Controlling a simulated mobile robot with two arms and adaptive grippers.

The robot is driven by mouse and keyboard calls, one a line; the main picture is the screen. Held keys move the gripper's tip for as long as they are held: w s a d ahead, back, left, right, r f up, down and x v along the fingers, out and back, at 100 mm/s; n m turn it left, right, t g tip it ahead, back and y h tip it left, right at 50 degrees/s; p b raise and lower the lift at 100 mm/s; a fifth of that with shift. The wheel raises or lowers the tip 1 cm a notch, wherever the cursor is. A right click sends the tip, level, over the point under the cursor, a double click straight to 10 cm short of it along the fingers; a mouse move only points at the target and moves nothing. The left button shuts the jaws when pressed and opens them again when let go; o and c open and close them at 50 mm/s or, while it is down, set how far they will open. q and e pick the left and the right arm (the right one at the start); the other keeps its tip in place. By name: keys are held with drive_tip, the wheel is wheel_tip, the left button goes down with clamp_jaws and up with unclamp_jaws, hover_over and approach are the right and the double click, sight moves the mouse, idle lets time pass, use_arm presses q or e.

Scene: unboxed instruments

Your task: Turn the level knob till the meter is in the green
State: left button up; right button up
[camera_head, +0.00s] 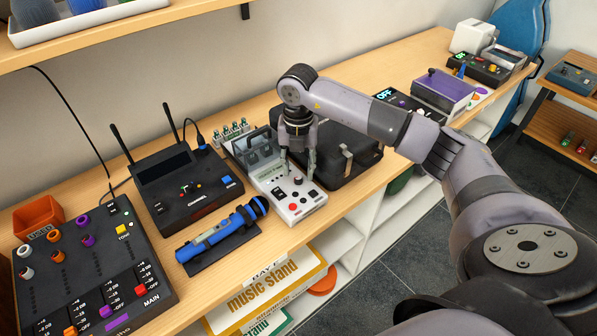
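A small dark knob (297,181) shows just below my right gripper (299,172). Which control is the level knob is too small to read. The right gripper points down over the instrument, its two fingers apart and with nothing visibly held between them. I cannot tell whether a fingertip touches the panel. No meter needle or green zone can be made out; the arm and fingers partly cover the panel. My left gripper is out of view.
A black wireless receiver (190,190) with two antennas and a blue microphone (215,240) lie to the left. A mixer (85,270) is further left. A black case (330,150) sits close on the right. A purple-topped box (445,90) stands further along the bench.

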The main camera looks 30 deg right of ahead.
sight(298, 177)
wheel_tip(298, 177, up, 9)
drive_tip(key=shift+r, duration=0.2)
idle(0.6)
